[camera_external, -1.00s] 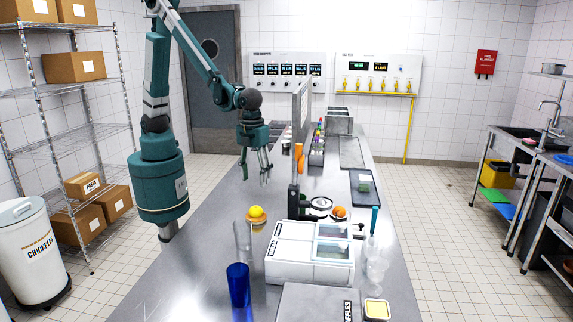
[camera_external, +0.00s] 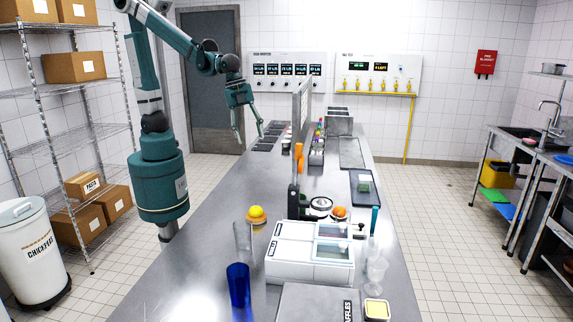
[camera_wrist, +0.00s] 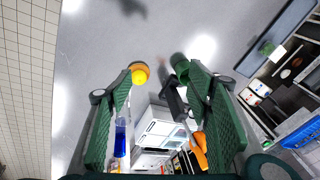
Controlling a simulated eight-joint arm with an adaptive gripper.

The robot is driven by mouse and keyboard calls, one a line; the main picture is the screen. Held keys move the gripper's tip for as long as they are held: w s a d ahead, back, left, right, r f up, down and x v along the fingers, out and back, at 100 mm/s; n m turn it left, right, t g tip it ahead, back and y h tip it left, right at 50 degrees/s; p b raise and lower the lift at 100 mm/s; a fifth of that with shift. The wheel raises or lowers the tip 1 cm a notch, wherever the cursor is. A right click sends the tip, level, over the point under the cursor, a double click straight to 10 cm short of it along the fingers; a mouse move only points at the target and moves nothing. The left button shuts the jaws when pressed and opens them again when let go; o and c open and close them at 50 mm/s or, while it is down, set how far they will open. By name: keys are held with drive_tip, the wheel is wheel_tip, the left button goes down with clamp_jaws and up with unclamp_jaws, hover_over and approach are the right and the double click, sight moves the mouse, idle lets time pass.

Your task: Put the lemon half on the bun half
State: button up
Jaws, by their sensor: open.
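The yellow lemon half (camera_external: 256,210) rests on top of the orange-brown bun half (camera_external: 257,221) at the left of the steel counter in the external view. In the wrist view the lemon half (camera_wrist: 138,77) shows with the bun's rim (camera_wrist: 141,66) around part of it, near the left fingertip in the picture. My gripper (camera_external: 249,134) is open and empty. It is raised over the far left part of the counter, well apart from the lemon and bun. Its spread green fingers (camera_wrist: 160,78) show in the wrist view.
A clear glass (camera_external: 243,242) and a blue glass (camera_external: 239,287) stand in front of the bun. A white lidded container (camera_external: 293,262) is to the right. An upright panel (camera_external: 300,110) divides the far counter. The left-middle counter (camera_external: 215,200) is bare.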

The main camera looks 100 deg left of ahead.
drive_tip(key=s+a+r+n+t, duration=0.2)
drive_tip(key=s+a+n, duration=0.4)
drive_tip(key=s+a, duration=0.1)
drive_tip(key=s+a+r+n+t, duration=0.2)
drive_tip(key=s+a+r+n, duration=0.1)
drive_tip(key=s+a+n, duration=0.3)
drive_tip(key=shift+s+a+n+y, duration=0.4)
drive_tip(key=shift+s+a, duration=0.1)
drive_tip(key=shift+a, duration=0.45)
